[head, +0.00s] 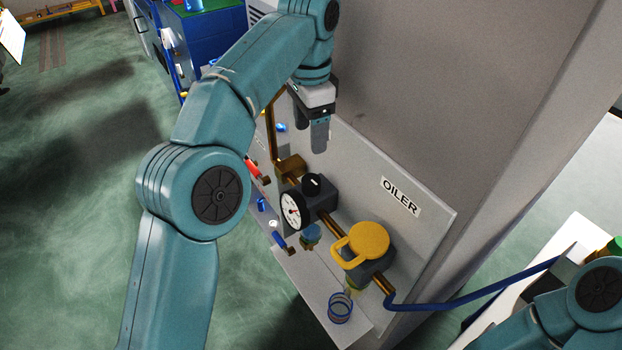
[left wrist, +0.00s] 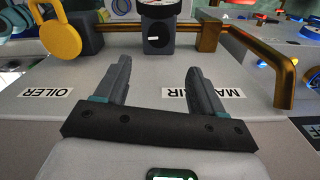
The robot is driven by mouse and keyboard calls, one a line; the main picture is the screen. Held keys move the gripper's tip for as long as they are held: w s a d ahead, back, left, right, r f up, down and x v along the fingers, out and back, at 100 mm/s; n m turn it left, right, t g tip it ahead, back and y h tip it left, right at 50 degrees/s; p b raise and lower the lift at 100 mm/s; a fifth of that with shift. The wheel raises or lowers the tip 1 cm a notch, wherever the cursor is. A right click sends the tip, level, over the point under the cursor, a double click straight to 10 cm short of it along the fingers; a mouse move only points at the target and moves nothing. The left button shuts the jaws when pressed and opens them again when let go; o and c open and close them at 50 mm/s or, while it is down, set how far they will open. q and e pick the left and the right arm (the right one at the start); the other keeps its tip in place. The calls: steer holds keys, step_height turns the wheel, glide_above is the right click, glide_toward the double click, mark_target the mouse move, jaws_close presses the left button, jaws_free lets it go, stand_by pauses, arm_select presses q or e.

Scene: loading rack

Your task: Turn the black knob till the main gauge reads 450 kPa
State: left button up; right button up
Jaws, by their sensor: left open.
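The black knob (head: 312,184) with a small white mark sits on top of a dark regulator block on the panel's pipe. In the left wrist view the knob (left wrist: 157,38) is beyond the fingertips, with the gauge (left wrist: 158,8) cut off at the top edge. The white-faced main gauge (head: 291,210) is on the front of the block; its reading is too small to tell. My left gripper (head: 319,148) is above and behind the knob, apart from it. It also shows in the left wrist view (left wrist: 158,65), open, with nothing between its fingers. My right gripper is out of view.
A yellow padlock-shaped part (head: 367,240) sits on the oiler block. Brass pipe (head: 331,226) joins the blocks, and a blue hose (head: 450,305) runs right. A red-handled valve (head: 256,170) is left of the gauge. The grey back panel (head: 432,212) stands close behind.

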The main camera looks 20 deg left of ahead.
arm_select(q)
steer(key=b, duration=0.3)
glide_above(310, 180)
step_height(310, 180, down, 9)
steer(key=shift+d, duration=0.15)
steer(key=f, duration=0.3)
steer(key=shift+s+a+f, duration=0.2)
steer(key=shift+a+f, duration=0.05)
steer(key=shift+w+d+f, duration=0.2)
steer(key=shift+w+f, duration=0.1)
steer(key=shift+f, duration=0.3)
steer(key=shift+s+a+r, duration=0.1)
steer(key=shift+s+a, duration=0.05)
steer(key=shift+s, duration=0.05)
steer(key=shift+c, duration=0.4)
steer(key=c, duration=1)
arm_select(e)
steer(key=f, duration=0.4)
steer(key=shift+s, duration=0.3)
